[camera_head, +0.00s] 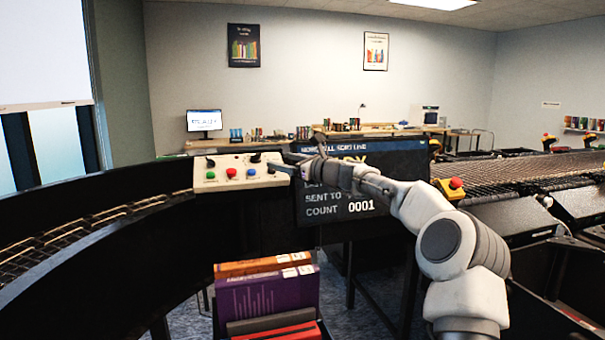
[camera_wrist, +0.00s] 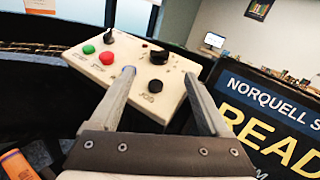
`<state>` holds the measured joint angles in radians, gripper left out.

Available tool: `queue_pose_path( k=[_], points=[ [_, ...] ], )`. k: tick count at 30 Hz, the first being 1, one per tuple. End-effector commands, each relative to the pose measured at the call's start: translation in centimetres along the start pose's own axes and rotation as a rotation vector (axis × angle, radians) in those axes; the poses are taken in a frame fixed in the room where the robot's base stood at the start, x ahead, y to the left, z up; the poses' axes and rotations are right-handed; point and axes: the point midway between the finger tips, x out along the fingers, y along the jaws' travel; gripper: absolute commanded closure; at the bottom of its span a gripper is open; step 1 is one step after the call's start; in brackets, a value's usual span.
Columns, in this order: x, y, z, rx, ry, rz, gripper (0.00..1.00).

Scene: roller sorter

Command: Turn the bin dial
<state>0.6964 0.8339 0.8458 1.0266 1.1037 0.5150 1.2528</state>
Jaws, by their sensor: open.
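A white control panel (camera_head: 222,183) stands left of centre in the head view, and it fills the upper middle of the wrist view (camera_wrist: 135,98). A large black dial with small marks around it (camera_wrist: 158,56) sits on the panel's right part; it also shows in the head view (camera_head: 256,157). I take it as the bin dial; its label is too small to read. My gripper (camera_wrist: 158,75) is open, with its fingers pointing at the panel and the dial between and beyond their tips. In the head view my gripper (camera_head: 280,163) is at the panel's right end. Contact with the dial is not visible.
A dark button marked JOG (camera_wrist: 155,86) sits below the dial, between the fingers. Green (camera_wrist: 88,49) and red (camera_wrist: 106,58) buttons and a smaller black knob (camera_wrist: 108,37) are to the left. A display screen (camera_head: 375,165) stands right of the panel. Books (camera_head: 265,297) stand in front.

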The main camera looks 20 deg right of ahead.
Motion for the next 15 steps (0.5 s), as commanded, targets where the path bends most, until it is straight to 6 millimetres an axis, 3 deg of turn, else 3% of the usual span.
queue_pose_path(
  k=[6, 15],
  points=[
    [-3.8, 0.0, -0.2, -0.002, 0.002, -0.002, 0.2],
    [-6.5, 0.0, -0.1, 0.0, 0.001, -0.001, 0.2]
  ],
)
